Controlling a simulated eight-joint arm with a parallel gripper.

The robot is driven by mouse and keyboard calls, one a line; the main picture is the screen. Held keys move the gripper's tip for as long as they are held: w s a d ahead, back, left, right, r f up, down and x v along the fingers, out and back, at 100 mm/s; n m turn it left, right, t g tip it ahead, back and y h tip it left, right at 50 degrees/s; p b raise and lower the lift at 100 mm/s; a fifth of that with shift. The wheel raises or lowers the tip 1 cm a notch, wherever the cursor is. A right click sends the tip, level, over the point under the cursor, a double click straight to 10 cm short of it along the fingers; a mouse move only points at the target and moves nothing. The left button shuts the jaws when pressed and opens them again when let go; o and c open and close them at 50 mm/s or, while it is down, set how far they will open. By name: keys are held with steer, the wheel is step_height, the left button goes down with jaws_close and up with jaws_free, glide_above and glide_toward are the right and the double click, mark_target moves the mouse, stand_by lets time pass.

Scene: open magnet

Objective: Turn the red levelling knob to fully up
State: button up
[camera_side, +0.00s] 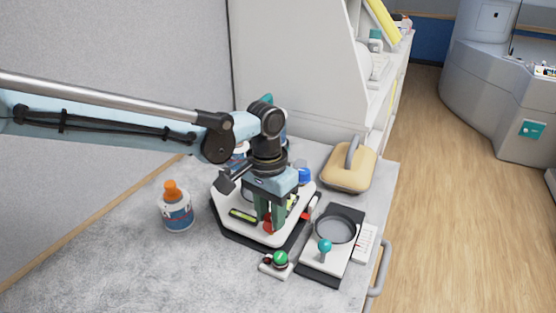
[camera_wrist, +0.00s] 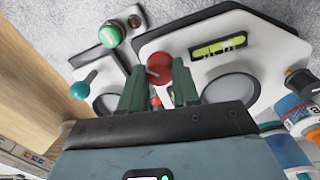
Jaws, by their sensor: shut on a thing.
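The red levelling knob (camera_side: 268,227) sits at the front edge of a white instrument (camera_side: 238,228) with angled corners and a dark base. The knob also shows in the wrist view (camera_wrist: 159,64), between the fingertips. My gripper (camera_side: 270,218) points down over this front edge, its two green fingers shut on the knob from either side. The fingers also show in the wrist view (camera_wrist: 160,80). A yellow-green bubble level (camera_wrist: 218,46) lies on the white top beside the knob. It also shows in the side view (camera_side: 243,216). The fingers partly hide the knob in the side view.
A green push button (camera_side: 281,259) stands in front. A device with a round dark-rimmed dish (camera_side: 336,228) and a teal-knobbed lever (camera_side: 324,246) is at right. An orange-capped bottle (camera_side: 177,208) stands left; a beige block with a grey handle (camera_side: 349,167) is behind right.

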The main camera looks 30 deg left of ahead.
mark_target(269, 217)
steer(key=n, duration=0.6)
steer(key=shift+w+a, duration=0.15)
jaws_close()
steer(key=n, duration=0.7)
steer(key=shift+n, duration=0.3)
steer(key=o, duration=1)
jaws_free()
steer(key=shift+o, duration=0.2)
step_height(269, 217, up, 12)
steer(key=shift+s, duration=0.3)
